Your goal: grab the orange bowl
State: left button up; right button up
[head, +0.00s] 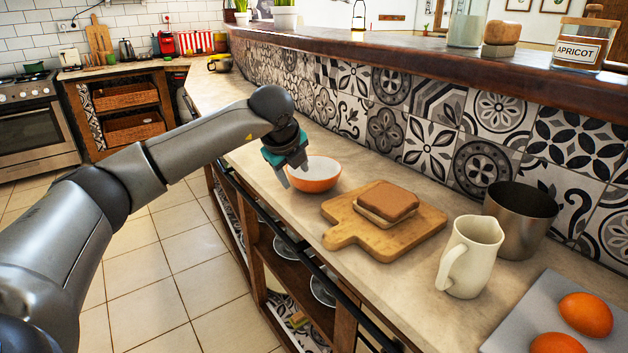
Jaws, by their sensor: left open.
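The orange bowl (318,184) has a white inside and stands upright on the stone counter, left of the cutting board. My left gripper (295,177) is at the bowl's left rim, pointing down, with its fingers open. One finger shows outside the bowl on the left, and the other appears to be over the inside. I cannot tell whether either finger touches the bowl. My right gripper is not in view.
A wooden cutting board (345,225) with bread slices (388,201) lies right of the bowl. A cream pitcher (470,257), a metal pot (520,220) and a grey tray (515,318) with orange eggs are farther right. A tiled wall (385,130) rises behind.

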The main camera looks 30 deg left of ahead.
aim_at(296, 178)
pick_arm(q)
jog(key=shift+a+b+x, duration=0.2)
jog(key=shift+b+x, duration=0.55)
jog(key=shift+x, duration=1.55)
jog(key=shift+w+a+f, duration=0.1)
jog(key=shift+w+f, duration=0.1)
jog(key=shift+w, duration=0.1)
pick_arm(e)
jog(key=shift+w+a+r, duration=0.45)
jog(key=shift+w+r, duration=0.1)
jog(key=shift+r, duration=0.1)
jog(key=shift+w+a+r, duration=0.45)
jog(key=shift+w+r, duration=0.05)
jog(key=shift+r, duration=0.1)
pick_arm(q)
grip_shut()
jog(key=shift+r, duration=0.1)
